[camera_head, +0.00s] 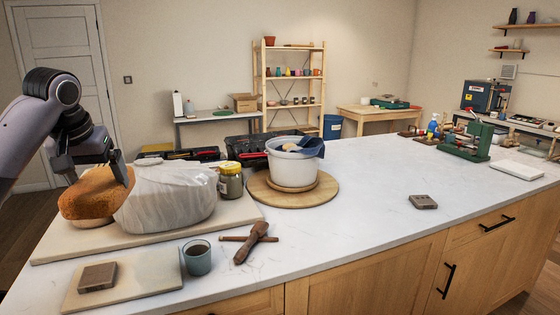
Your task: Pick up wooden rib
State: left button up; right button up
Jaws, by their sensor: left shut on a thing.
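My left gripper (96,170) is at the left, above the cream board (228,222). Its fingers reach down at a rough orange-brown block (97,193), and it appears shut on that block. The block's lower edge is close to a pale rounded thing (92,222) on the board; I cannot tell whether they touch. I cannot pick out a wooden rib with certainty. A wooden tool (254,240) with a thick head lies across a thin stick in front. My right gripper is not in view.
A plastic-wrapped lump (168,196) stands close to the gripper's right, with a yellow-lidded jar (230,182) beside it. In front are a grey cup (197,257) and a small board with a grey-brown block (97,275). The counter's (365,220) middle right is mostly clear.

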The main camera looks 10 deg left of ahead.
pick_arm(q)
jog(key=s+d+f+m, duration=0.1)
jog(key=s+d+f, duration=0.6)
jog(key=d+f, duration=0.3)
jog(key=s+d+f+m+h, duration=0.1)
jog(key=s+d+f+m, duration=0.1)
jog(key=s+d+f, duration=0.5)
jog(key=d+f, duration=0.3)
jog(key=d, duration=0.1)
jog(key=shift+s+m, duration=0.25)
jog(key=shift+m, duration=0.05)
jog(key=shift+f, duration=0.1)
